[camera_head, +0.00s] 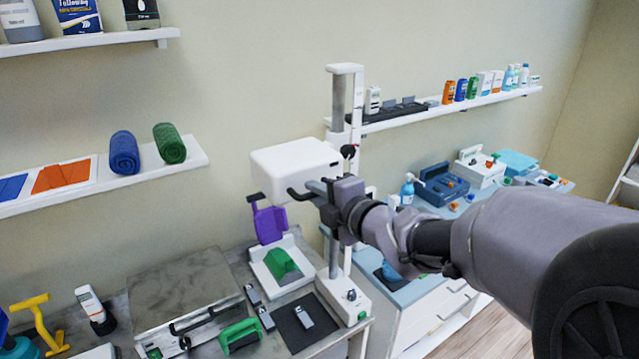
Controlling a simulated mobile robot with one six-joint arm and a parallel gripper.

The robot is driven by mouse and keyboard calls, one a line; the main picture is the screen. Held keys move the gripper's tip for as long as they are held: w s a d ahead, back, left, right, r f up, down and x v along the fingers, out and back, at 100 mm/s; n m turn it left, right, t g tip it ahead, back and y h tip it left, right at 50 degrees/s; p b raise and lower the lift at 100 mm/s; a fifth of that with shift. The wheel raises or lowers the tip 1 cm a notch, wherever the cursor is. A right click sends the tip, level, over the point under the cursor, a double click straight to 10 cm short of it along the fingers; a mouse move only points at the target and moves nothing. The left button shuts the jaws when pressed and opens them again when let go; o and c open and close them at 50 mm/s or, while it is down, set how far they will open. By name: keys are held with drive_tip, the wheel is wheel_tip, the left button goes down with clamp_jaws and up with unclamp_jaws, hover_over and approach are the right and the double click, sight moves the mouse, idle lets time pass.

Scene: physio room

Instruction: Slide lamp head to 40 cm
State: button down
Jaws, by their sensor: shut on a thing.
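The lamp head (290,168) is a white box on an upright pale post (339,105) with a foot (343,297) on the bench. The head sits partway up the post, above the purple item. A black knob (348,151) shows beside the head at the post. My gripper (311,190) is at the lower right of the head, shut on it. The exact grip spot is hidden by the dark fingers and wrist. Any scale marks on the post are too small to read.
A wall shelf (450,107) with bottles runs behind the post to the right. A blue-topped cabinet (420,215) stands behind my arm.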

wheel_tip(320, 180, down, 11)
drive_tip(key=b, duration=0.9)
drive_tip(key=shift+r, duration=0.2)
drive_tip(key=c, duration=1.7)
unclamp_jaws()
drive_tip(key=p+v, duration=0.3)
drive_tip(key=v, duration=1.4)
drive_tip(key=shift+s+d+r, duration=0.15)
